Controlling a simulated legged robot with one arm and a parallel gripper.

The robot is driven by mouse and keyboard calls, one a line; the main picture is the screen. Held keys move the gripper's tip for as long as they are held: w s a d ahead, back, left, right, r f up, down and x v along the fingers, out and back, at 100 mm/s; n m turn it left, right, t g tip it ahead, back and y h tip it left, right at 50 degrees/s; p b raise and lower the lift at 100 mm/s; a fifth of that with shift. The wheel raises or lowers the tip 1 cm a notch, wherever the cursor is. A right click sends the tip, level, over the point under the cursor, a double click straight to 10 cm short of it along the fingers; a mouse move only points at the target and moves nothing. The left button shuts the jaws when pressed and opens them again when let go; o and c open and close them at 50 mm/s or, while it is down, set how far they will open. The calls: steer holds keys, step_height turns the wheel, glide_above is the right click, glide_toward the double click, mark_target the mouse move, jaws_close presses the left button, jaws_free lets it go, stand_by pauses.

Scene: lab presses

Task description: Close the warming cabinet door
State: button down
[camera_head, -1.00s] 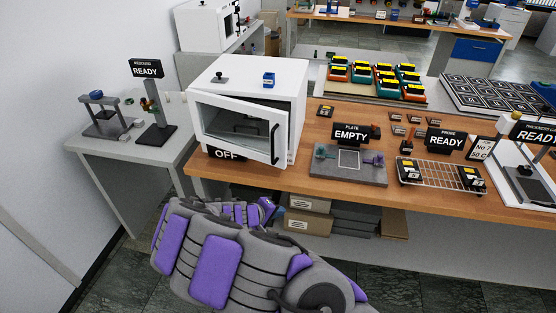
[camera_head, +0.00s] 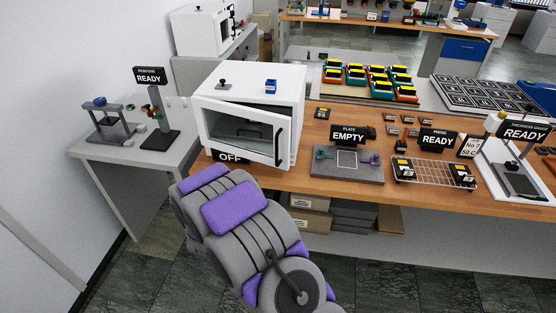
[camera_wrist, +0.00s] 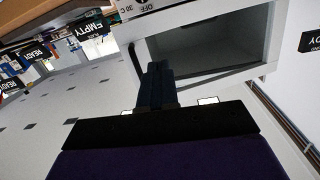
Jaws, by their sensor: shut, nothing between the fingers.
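The white warming cabinet (camera_head: 292,95) stands at the left end of the wooden bench. Its windowed door (camera_head: 270,154) is partly open, its right edge with the dark handle (camera_head: 279,146) swung out from the cabinet front.
A grey side table (camera_head: 108,153) with a READY stand (camera_head: 160,139) is at left. Floor in front is clear.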

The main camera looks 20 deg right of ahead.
steer(key=s+d+r+m+g+h, duration=0.1)
steer(key=s+d+r+h, duration=0.1)
steer(key=s+d+h, duration=0.15)
steer(key=b, duration=0.3)
glide_toward(287, 155)
steer(key=x, duration=0.7)
steer(key=shift+r, duration=0.1)
